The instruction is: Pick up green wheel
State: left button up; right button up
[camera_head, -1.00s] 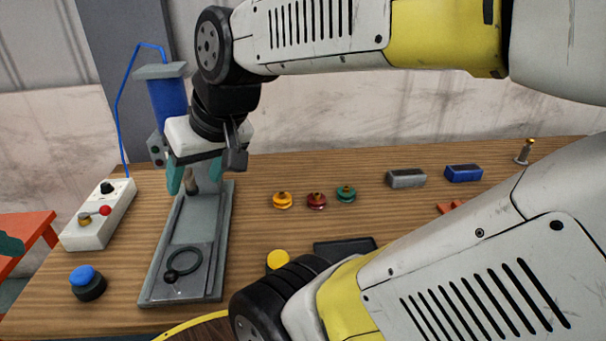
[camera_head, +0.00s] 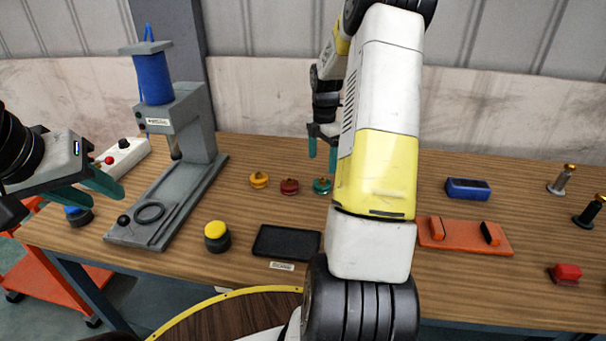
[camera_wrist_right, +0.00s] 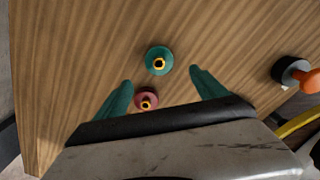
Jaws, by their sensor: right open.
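The green wheel (camera_head: 322,186) lies on the wooden table, rightmost in a row with the red wheel (camera_head: 289,187) and the yellow wheel (camera_head: 258,180). My right gripper (camera_head: 322,150) is open and empty, pointing down above and behind the green wheel. In the right wrist view, the green wheel (camera_wrist_right: 158,60) with its brass hub lies a little beyond the open fingertips (camera_wrist_right: 161,79), roughly between their lines. The red wheel (camera_wrist_right: 146,102) shows between the fingers, nearer the palm. My left gripper (camera_head: 85,192) is open and empty at the far left.
A grey press stand (camera_head: 190,130) with a blue cylinder is at the left. A black tray (camera_head: 286,242) and a yellow-topped button (camera_head: 216,236) lie in front of the wheels. An orange holder (camera_head: 462,236) and a blue block (camera_head: 468,189) are at the right.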

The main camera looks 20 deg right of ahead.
aim_at(322, 179)
jog(key=shift+n, duration=0.4)
jog(key=f, duration=0.9)
jog(key=shift+w+d+f, duration=0.15)
jog(key=shift+w+d, duration=0.05)
jog(key=shift+d, duration=0.1)
jog(key=shift+c, duration=0.4)
grip_shut()
